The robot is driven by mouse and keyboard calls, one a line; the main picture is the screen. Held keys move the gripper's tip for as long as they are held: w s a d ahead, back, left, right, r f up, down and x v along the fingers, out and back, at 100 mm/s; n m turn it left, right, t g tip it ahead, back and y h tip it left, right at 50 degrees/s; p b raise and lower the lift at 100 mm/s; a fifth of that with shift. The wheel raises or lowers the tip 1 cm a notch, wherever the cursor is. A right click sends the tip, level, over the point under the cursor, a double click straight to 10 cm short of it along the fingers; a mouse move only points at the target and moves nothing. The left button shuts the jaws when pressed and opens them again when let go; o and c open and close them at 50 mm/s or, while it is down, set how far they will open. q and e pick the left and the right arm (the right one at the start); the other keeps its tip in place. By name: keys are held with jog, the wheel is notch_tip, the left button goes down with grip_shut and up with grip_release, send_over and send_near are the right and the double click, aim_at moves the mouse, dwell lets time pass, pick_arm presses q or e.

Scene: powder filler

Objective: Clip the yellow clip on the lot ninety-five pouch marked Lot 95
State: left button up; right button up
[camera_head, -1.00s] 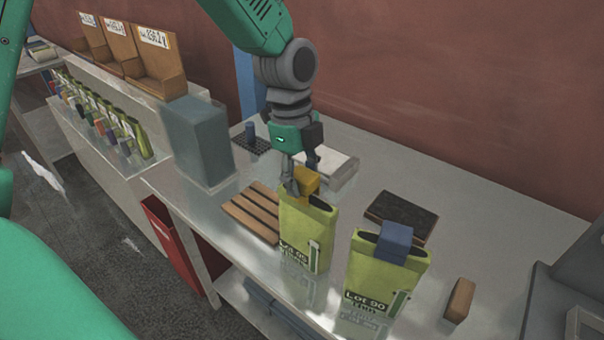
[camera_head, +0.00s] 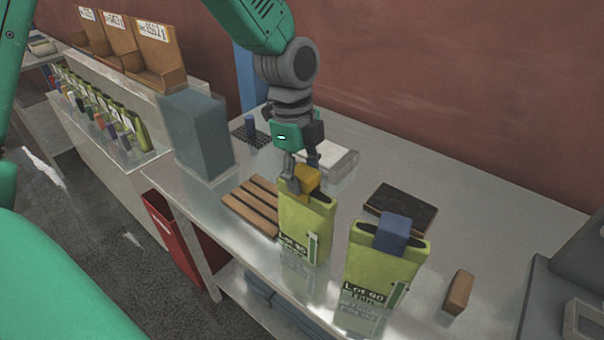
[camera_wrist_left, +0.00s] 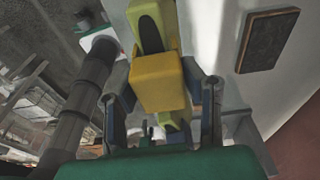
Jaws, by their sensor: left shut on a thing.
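The lot ninety-five pouch (camera_head: 305,230), green with a Lot 95 label, stands upright on the steel table. The yellow clip (camera_head: 308,181) is at the top edge of this pouch. My left gripper (camera_head: 305,185) comes down from above and is shut on the yellow clip. In the left wrist view the clip (camera_wrist_left: 158,82) sits between the two fingers, against the green pouch (camera_wrist_left: 150,30). How deeply it grips the pouch edge cannot be told. My right gripper is not in view.
A Lot 90 pouch (camera_head: 382,268) with a blue clip (camera_head: 393,233) stands close on the right. A wooden slatted rack (camera_head: 252,206), a dark board (camera_head: 400,210) and a brown block (camera_head: 458,292) lie nearby. A grey box (camera_head: 198,132) stands to the left.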

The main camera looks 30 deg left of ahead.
pick_arm(q)
jog(key=shift+d+f, duration=0.25)
jog(key=shift+d, duration=0.25)
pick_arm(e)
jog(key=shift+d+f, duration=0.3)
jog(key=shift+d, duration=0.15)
pick_arm(q)
jog(key=shift+a+f, duration=0.25)
jog(key=shift+a, duration=0.1)
jog(key=o, duration=1.2)
jog(key=shift+a, duration=0.15)
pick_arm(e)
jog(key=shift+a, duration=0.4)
pick_arm(q)
jog(key=shift+d, duration=0.2)
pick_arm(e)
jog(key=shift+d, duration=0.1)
